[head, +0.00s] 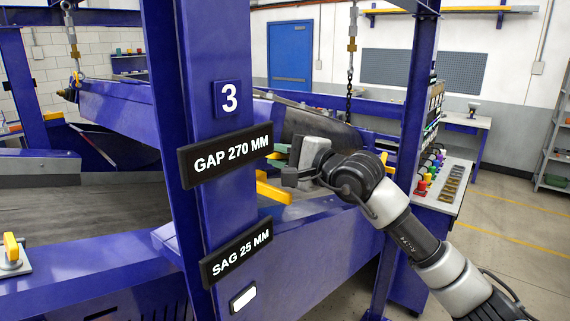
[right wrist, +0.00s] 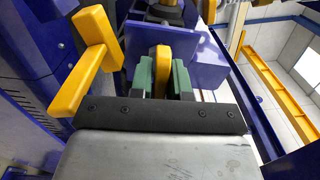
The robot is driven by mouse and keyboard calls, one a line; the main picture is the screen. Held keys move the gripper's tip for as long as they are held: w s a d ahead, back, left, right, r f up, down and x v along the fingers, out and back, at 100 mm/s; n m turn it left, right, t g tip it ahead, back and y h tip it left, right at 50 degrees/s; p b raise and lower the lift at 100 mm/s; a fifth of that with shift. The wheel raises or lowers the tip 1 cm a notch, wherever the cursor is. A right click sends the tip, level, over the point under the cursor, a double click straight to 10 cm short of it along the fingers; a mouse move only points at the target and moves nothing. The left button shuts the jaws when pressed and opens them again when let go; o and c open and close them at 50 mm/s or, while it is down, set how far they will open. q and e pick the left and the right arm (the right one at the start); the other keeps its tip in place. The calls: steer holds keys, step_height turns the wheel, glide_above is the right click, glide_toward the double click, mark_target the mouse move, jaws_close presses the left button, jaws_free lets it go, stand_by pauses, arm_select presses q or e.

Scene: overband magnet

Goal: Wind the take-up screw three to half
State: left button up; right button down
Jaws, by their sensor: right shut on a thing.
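A blue post with a white "3" sign (head: 230,98) carries a board reading GAP 270 MM (head: 228,157) and a board reading SAG 25 MM (head: 235,251). My right gripper (right wrist: 162,75) reaches in behind this post. In the right wrist view its green fingers are closed on a yellow-orange handle (right wrist: 162,60). What the handle is fixed to is mostly hidden, so I cannot tell if it belongs to the take-up screw. A second yellow piece (right wrist: 90,60), bent like a lever, stands left of the fingers; a yellow bar (head: 272,190) shows below my gripper in the head view. My left gripper is out of view.
A conveyor belt (head: 95,210) runs at the left, with a yellow lever (head: 12,250) on its frame. A control panel (head: 438,180) with coloured buttons stands right of my arm. A blue post (head: 412,90) is close behind the arm. Open floor (head: 520,240) lies at the right.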

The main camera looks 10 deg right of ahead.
steer(key=shift+f+n+b, duration=0.1)
steer(key=shift+n+b, duration=0.65)
steer(key=shift+n, duration=0.05)
steer(key=c, duration=1)
jaws_free()
